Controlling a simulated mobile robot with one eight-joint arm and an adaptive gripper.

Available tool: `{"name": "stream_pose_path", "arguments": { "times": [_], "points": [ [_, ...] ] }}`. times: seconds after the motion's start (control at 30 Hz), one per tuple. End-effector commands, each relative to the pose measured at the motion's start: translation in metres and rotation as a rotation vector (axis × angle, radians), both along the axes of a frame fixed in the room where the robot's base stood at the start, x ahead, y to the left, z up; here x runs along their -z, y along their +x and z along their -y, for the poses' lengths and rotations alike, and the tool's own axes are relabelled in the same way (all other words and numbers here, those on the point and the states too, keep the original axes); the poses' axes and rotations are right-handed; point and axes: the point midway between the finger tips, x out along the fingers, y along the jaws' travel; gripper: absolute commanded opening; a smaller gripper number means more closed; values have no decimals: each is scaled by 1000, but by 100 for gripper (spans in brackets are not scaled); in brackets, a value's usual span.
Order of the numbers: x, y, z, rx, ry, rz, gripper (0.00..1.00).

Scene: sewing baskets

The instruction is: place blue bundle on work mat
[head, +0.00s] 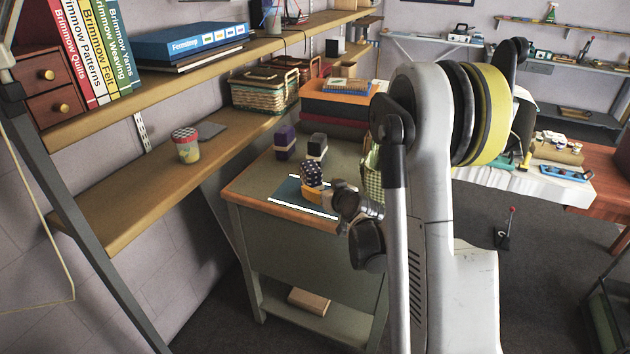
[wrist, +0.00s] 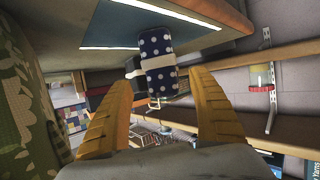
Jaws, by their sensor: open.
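The blue bundle (head: 312,174), dark blue with white dots and a pale band, stands over the work mat (head: 289,189), a blue sheet with white edge strips on the near end of the green table. It appears to rest on the mat, but its base is partly hidden by my gripper (head: 314,194). In the wrist view the bundle (wrist: 157,47) lies ahead of and between my yellow fingers (wrist: 160,80), with gaps on both sides. The mat (wrist: 108,28) shows behind it. My gripper is open and holds nothing.
A purple bundle (head: 285,142) and a dark grey bundle (head: 317,147) stand farther back on the table (head: 262,178). Stacked boxes (head: 335,104) lie behind them. A wooden shelf (head: 150,195) with a patterned cup (head: 186,146) runs along the left.

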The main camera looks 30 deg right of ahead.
Motion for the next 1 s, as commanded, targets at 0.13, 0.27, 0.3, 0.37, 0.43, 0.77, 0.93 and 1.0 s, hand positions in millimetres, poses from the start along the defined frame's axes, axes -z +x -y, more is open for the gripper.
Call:
{"name": "stream_pose_path", "arguments": {
  "times": [0.13, 0.27, 0.3, 0.37, 0.43, 0.77, 0.93, 1.0],
  "points": [
    [-9, -19, -2, 0, 0, 0, 69],
    [-15, -26, -9, -7, 3, -7, 69],
    [-19, -27, -14, -15, 6, -14, 69],
    [-28, -31, -26, -29, 12, -34, 69],
    [-42, -37, -44, -52, 22, -64, 69],
    [-98, -112, -139, -141, 60, -259, 69],
    [-111, -170, -174, -157, 64, -361, 69],
    [-114, -196, -185, -156, 63, -402, 69]
  ]
}}
